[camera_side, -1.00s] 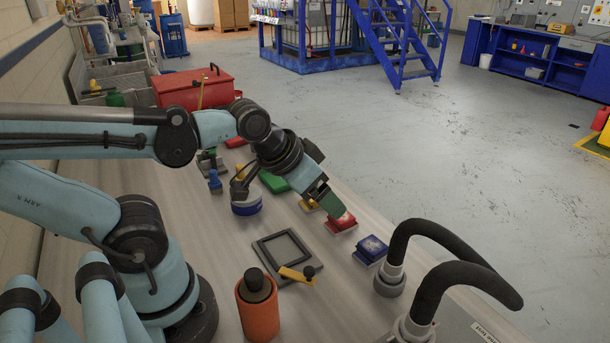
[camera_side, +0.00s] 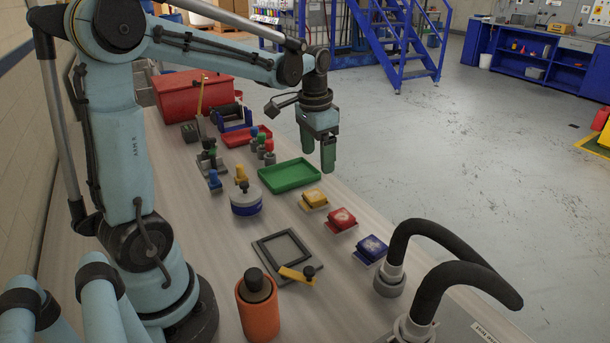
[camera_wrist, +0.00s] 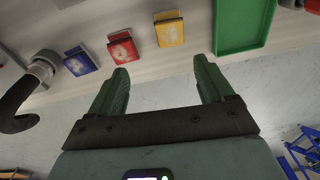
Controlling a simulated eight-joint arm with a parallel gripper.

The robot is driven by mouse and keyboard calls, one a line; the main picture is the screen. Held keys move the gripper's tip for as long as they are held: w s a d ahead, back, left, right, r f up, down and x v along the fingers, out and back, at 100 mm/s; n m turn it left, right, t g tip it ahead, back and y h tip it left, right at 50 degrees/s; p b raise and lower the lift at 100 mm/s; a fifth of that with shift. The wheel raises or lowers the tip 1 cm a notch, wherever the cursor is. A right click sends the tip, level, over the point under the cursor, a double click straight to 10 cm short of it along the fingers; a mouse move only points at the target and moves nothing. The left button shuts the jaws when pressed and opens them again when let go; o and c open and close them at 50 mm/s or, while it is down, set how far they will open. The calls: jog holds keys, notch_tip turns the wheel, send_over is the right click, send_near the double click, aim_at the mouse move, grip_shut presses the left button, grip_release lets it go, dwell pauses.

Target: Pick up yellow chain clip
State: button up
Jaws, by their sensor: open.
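The yellow chain clip (camera_side: 313,198) sits on the table near its right edge, between the green tray and the red chain clip (camera_side: 341,219). The blue chain clip (camera_side: 371,248) is nearer the camera in the same row. My gripper (camera_side: 328,165) points down with its green fingers high, near the table's right edge, and is apart from the clips. In the wrist view my gripper (camera_wrist: 160,68) is open and empty. The yellow clip (camera_wrist: 169,30) shows there just beyond the gap between the fingertips, with the red and blue clips to its left.
The green tray (camera_side: 290,176) lies just behind the yellow clip. A blue-and-white round tin (camera_side: 246,202), a dark square frame (camera_side: 284,250) and an orange cylinder (camera_side: 258,312) are on the table. Black curved hoses (camera_side: 440,250) rise at the front right. A red toolbox (camera_side: 197,95) stands behind.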

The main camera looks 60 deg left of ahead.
aim_at(315, 194)
jog(key=shift+g, duration=0.5)
jog(key=f, duration=0.4)
jog(key=a+f, duration=0.1)
jog(key=f, duration=0.4)
jog(key=w+a+f, duration=0.1)
jog(key=f, duration=0.3)
jog(key=shift+a+f, duration=0.2)
jog(key=shift+f, duration=0.05)
jog(key=c, duration=1.2)
